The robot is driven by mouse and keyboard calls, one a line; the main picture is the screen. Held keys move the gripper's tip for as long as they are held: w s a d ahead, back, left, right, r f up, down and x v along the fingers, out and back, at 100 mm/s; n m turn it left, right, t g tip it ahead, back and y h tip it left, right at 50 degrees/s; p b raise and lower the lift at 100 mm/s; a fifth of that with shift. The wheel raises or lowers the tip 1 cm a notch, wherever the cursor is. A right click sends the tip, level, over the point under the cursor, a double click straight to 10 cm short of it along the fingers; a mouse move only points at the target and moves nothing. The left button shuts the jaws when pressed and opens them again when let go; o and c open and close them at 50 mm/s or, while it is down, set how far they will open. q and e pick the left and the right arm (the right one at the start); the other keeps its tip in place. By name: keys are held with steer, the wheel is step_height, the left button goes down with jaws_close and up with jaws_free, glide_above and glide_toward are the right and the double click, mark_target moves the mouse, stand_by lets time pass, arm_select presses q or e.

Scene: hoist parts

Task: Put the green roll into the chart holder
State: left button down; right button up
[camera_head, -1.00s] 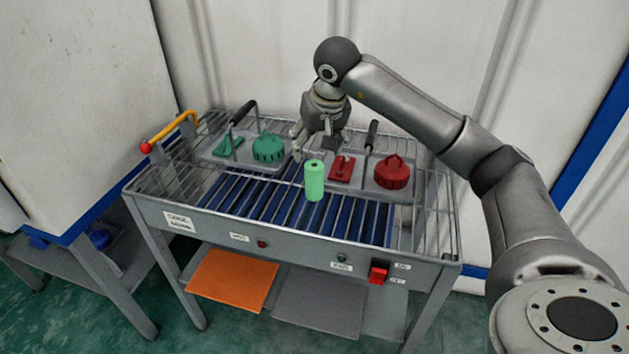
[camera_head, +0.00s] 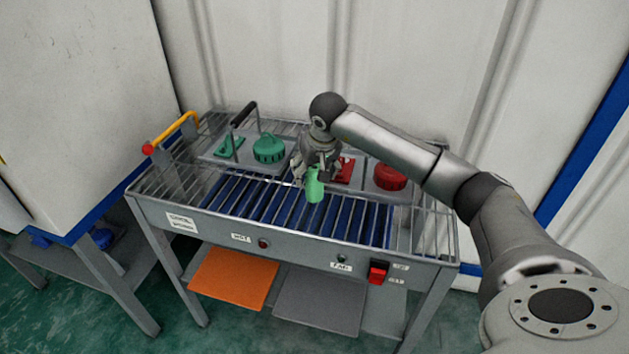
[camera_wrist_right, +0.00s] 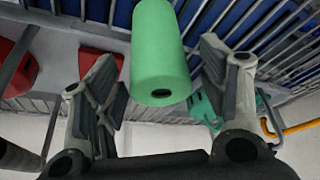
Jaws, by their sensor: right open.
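The light green roll (camera_head: 314,187) stands upright on the blue-slatted rack of the metal cart. My right gripper (camera_head: 313,175) is at the top of the roll, coming from behind and above it. In the right wrist view the roll (camera_wrist_right: 160,55) lies between the two open fingers of my right gripper (camera_wrist_right: 160,95), with a gap on each side. The fingers do not touch it there. I cannot pick out the chart holder with certainty. My left gripper is not in view.
Wire rails edge the cart (camera_head: 300,238). A white cabinet (camera_head: 80,120) stands at left.

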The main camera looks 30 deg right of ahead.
steer(key=shift+c, duration=0.3)
steer(key=shift+r, duration=0.1)
steer(key=c, duration=1.2)
